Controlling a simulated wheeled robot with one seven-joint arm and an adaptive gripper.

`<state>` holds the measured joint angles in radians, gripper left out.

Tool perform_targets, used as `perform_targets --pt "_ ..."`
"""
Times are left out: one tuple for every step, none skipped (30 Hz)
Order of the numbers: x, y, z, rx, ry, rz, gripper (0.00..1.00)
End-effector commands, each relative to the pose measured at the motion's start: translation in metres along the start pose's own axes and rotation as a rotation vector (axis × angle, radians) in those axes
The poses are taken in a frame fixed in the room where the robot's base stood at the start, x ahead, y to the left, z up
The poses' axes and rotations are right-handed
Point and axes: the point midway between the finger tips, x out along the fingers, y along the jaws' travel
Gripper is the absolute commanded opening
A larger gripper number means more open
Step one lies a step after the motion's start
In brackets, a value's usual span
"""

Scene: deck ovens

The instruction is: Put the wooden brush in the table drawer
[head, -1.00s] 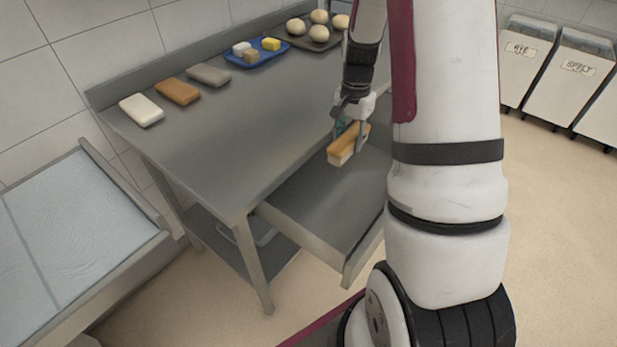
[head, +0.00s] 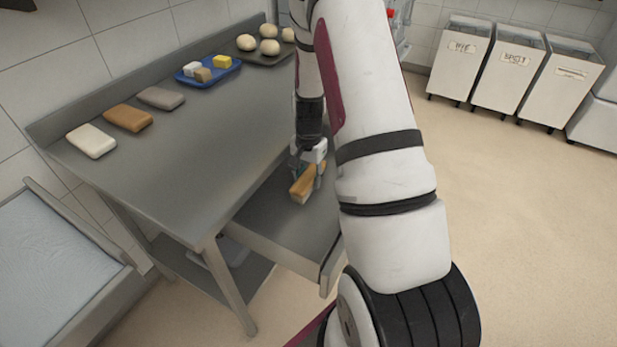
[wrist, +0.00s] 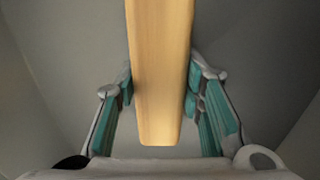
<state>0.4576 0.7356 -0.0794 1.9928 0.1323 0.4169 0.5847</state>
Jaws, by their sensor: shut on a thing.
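The wooden brush (head: 303,186) is a light-brown block with a paler lower side. My gripper (head: 308,172) is shut on it, with one finger on each side. In the wrist view the brush (wrist: 160,70) runs lengthwise between the teal finger pads of the gripper (wrist: 160,105). The table drawer (head: 285,225) is pulled open from under the steel table (head: 190,160). The brush is over or inside the rear part of the drawer; I cannot tell whether it touches the floor of it. My arm hides the drawer's right side.
White, orange-brown and grey blocks (head: 128,117) lie along the table's back left. A blue tray (head: 190,80) and a dark tray of dough balls (head: 275,60) stand farther back. Labelled bins (head: 510,75) line the right wall. The visible drawer floor is otherwise clear.

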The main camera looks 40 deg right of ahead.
Motion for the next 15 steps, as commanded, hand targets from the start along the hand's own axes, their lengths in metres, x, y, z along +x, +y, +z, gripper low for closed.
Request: perform_targets --pt "-0.0003 0.0000 -0.0001 0.000 0.000 0.000 0.00" --pt "-0.0002 0.0000 -0.0001 0.000 0.000 0.000 0.00" --pt "0.0003 0.0000 -0.0001 0.000 0.000 0.000 0.00" --pt "0.0010 0.0000 -0.0001 0.000 0.000 0.000 0.00" --pt "0.0021 -0.0001 -0.0001 0.001 0.000 0.000 0.00" --pt "0.0034 -0.0001 -0.0001 0.001 0.000 0.000 0.00" --pt "0.0032 0.0000 0.0000 0.001 0.000 0.000 0.40" --pt "0.0029 0.0001 0.0000 0.001 0.000 0.000 0.47" --pt "0.0027 0.0002 0.0001 0.001 0.000 0.000 0.55" --pt "0.0027 0.0002 0.0001 0.001 0.000 0.000 0.55" --pt "0.0026 0.0002 0.0001 0.001 0.000 0.000 0.55" --pt "0.0026 0.0002 0.0001 0.001 0.000 0.000 0.55" --pt "0.0026 0.0002 0.0001 0.001 0.000 0.000 0.55" --pt "0.0026 0.0002 0.0000 0.001 0.000 0.000 0.55" --pt "0.0026 0.0002 0.0001 0.000 0.000 0.000 0.55"
